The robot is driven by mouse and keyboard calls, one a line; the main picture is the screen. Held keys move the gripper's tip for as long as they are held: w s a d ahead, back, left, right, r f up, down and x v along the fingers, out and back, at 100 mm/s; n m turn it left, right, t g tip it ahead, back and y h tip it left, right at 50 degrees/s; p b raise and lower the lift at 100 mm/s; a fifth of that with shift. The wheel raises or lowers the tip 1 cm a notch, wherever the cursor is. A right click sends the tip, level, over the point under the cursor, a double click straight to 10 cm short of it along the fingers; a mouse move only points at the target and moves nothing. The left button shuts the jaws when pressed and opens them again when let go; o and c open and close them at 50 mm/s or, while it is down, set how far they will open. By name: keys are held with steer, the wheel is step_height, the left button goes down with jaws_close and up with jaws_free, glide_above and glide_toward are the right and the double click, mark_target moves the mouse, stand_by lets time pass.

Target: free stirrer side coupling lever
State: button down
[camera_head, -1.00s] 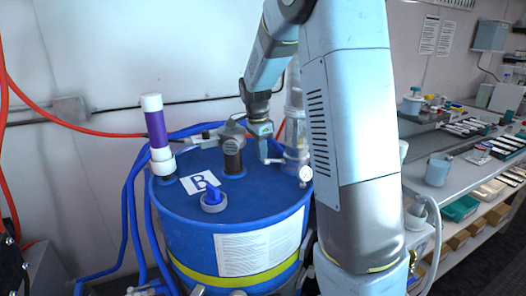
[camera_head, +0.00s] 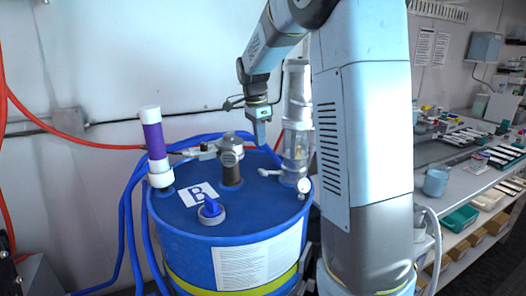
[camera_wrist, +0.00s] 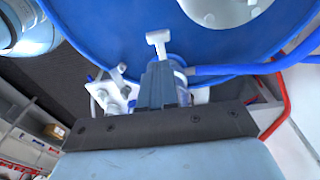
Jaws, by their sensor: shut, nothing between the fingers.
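A blue drum (camera_head: 240,222) labelled B stands in front of me. A tall grey unit with a clear section (camera_head: 297,138) rises at the right of its lid. A short pale lever (camera_head: 269,172) sticks out to the left from this unit's foot. I cannot tell whether it is the coupling lever. My gripper (camera_head: 261,143) is shut and empty, pointing down above the lever, apart from it. In the wrist view its fingers (camera_wrist: 157,68) reach toward a white T-shaped part (camera_wrist: 158,38) in front of the blue lid. Contact there cannot be judged.
A purple and white tube (camera_head: 154,148), a grey fitting with a dark neck (camera_head: 231,160) and a blue-handled cap (camera_head: 211,210) stand on the lid. A small gauge (camera_head: 304,186) sits beside the clear unit. Blue hoses (camera_head: 128,225) run at the left. A cluttered bench is at right.

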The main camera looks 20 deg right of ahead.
step_height(320, 180, up, 6)
steer(key=a+f, duration=0.1)
glide_above(264, 170)
steer(key=shift+h, duration=0.4)
steer(key=f, duration=1.2)
steer(key=shift+s+a+f, duration=0.2)
steer(key=shift+s+a, duration=0.05)
steer(key=shift+a, duration=0.1)
steer(key=shift+a+f, duration=0.2)
steer(key=shift+f, duration=0.55)
steer(key=shift+d+f, duration=0.1)
steer(key=shift+d, duration=0.05)
